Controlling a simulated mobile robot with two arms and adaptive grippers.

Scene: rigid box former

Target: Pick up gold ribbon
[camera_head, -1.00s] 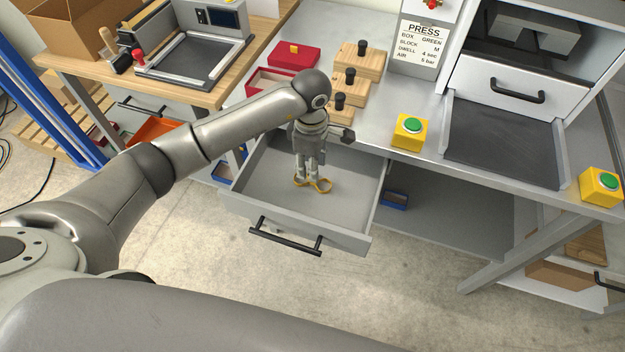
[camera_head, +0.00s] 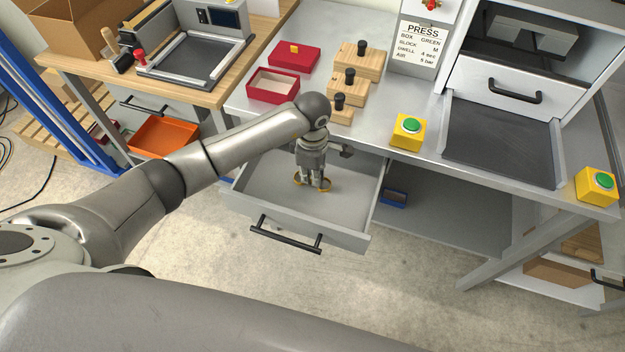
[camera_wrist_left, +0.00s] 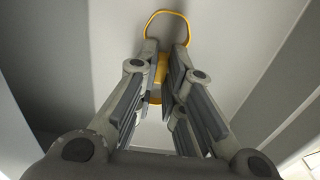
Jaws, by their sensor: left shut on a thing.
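The gold ribbon (camera_head: 298,182) is a thin looped band in the open grey drawer (camera_head: 260,193). In the left wrist view one loop (camera_wrist_left: 165,13) sticks out beyond the fingertips, and its yellow middle shows between them. My left gripper (camera_head: 314,187) points down into the drawer and is shut on the ribbon, low over the drawer floor. The fingers hide part of the ribbon. I cannot tell whether it touches the floor. My right gripper is not in view.
The drawer's walls surround my left gripper, with a black handle (camera_head: 285,236) at its front. On the table above are a red open box (camera_head: 272,86), a red lid (camera_head: 293,57), wooden blocks with black knobs (camera_head: 345,88) and a yellow button box (camera_head: 408,133).

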